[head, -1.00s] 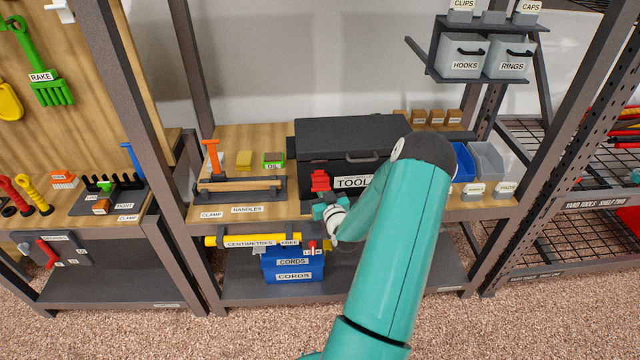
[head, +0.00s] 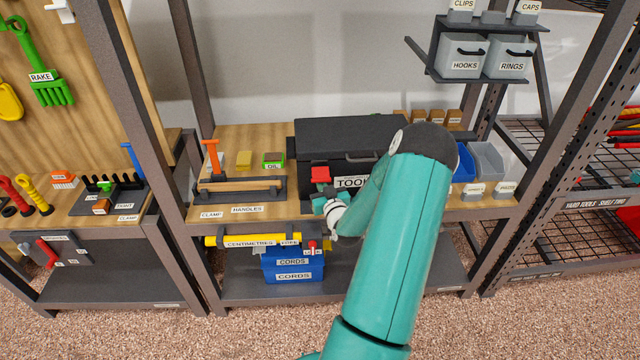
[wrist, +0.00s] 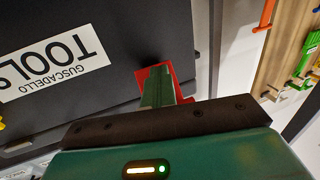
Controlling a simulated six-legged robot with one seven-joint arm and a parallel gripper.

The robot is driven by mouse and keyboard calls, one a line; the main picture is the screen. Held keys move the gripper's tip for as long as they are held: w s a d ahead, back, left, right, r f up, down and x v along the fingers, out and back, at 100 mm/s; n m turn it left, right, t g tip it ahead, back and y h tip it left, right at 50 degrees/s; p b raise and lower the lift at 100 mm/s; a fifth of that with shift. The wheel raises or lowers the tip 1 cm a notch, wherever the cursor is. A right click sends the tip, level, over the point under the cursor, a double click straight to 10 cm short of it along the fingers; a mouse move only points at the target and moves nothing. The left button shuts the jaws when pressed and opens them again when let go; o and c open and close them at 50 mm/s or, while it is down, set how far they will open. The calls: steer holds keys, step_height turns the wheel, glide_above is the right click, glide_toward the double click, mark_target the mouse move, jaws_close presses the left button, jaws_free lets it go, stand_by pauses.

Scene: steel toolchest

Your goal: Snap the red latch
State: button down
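The red latch (head: 320,174) is on the front of the black toolbox (head: 350,133), left of its TOOLS label. In the wrist view the red latch (wrist: 188,90) shows around the teal fingers, which cover its middle. My gripper (head: 326,198) is just below and in front of the latch in the head view. In the wrist view my gripper (wrist: 158,85) has its fingers close together, overlapping the latch. Whether they touch it is hard to tell. I see nothing held between them.
The toolbox stands on a wooden shelf. Blue bin (head: 462,168) and grey bin stand right. A yellow level (head: 245,240) and blue CORDS box (head: 292,265) are below.

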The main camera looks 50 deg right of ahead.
steer(key=shift+w+r, duration=0.1)
steer(key=shift+r, duration=1.3)
steer(key=w+a+v, duration=0.1)
steer(key=v, duration=0.6)
steer(key=shift+s+a, duration=0.3)
steer(key=shift+a, duration=0.2)
steer(key=shift+f, duration=0.15)
